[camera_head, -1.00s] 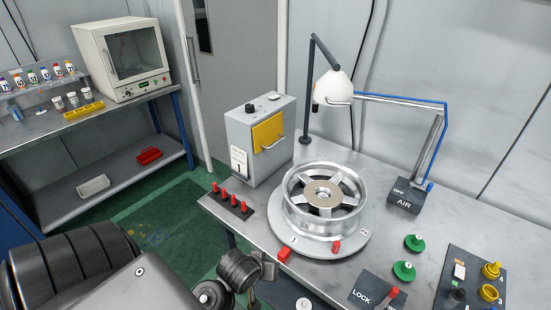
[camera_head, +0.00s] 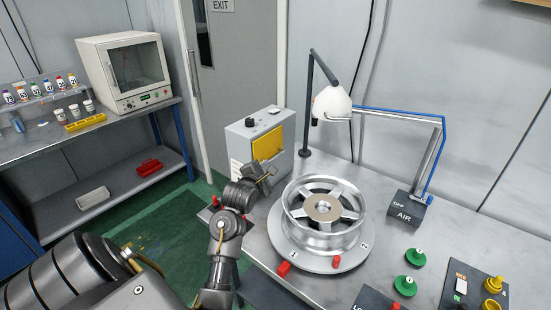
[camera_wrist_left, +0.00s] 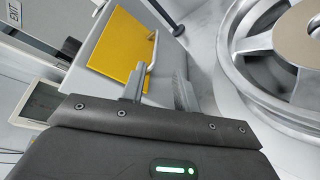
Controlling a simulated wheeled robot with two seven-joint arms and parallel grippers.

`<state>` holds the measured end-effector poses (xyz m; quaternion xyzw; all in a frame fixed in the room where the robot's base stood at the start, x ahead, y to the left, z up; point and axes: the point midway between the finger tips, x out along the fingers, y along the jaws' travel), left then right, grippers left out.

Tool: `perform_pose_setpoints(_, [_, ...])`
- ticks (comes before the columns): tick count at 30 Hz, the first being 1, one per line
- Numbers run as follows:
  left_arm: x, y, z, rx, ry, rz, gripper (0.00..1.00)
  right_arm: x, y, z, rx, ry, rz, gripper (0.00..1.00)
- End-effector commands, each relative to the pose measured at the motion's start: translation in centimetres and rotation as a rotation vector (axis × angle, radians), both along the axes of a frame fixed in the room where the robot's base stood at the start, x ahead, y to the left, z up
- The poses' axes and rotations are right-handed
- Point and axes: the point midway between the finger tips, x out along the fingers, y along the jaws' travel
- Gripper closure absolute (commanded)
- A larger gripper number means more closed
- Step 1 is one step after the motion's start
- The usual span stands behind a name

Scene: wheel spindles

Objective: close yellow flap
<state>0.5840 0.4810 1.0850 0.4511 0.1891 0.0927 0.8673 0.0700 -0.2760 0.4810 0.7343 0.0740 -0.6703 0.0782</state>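The yellow flap (camera_head: 267,141) is on the front of a grey box on the bench. It also shows in the left wrist view (camera_wrist_left: 124,51), with a pale bar handle (camera_wrist_left: 153,52) along its edge. I cannot tell exactly how far the flap stands from the box face. My left gripper (camera_head: 267,171) is just in front of and below the flap. In the left wrist view its two fingers (camera_wrist_left: 158,84) are apart with nothing between them. One finger is close to the handle's lower end; contact is unclear. My right gripper is out of view.
The grey box (camera_head: 246,133) stands at the bench's back left. A metal wheel (camera_head: 324,240) on a round plate is close to the right of my left gripper. A lamp (camera_head: 332,103) and an air pole stand behind it. Green knobs (camera_head: 405,285) are at the front right.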

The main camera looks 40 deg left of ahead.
Motion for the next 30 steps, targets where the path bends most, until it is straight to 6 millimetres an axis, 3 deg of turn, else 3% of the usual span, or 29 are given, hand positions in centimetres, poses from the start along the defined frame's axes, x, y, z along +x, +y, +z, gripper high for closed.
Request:
perform_pose_setpoints(8, [0.7, 0.6, 0.4, -0.037, -0.029, 0.015, 0.69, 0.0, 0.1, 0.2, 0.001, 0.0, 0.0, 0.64])
perform_pose_setpoints(21, [7.3, 3.1, -1.2, -0.033, -0.024, 0.015, 0.69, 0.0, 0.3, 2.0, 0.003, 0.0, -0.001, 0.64])
perform_pose_setpoints(30, [9.8, 4.0, -1.9, -0.033, -0.026, 0.015, 0.69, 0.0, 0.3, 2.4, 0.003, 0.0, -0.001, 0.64])
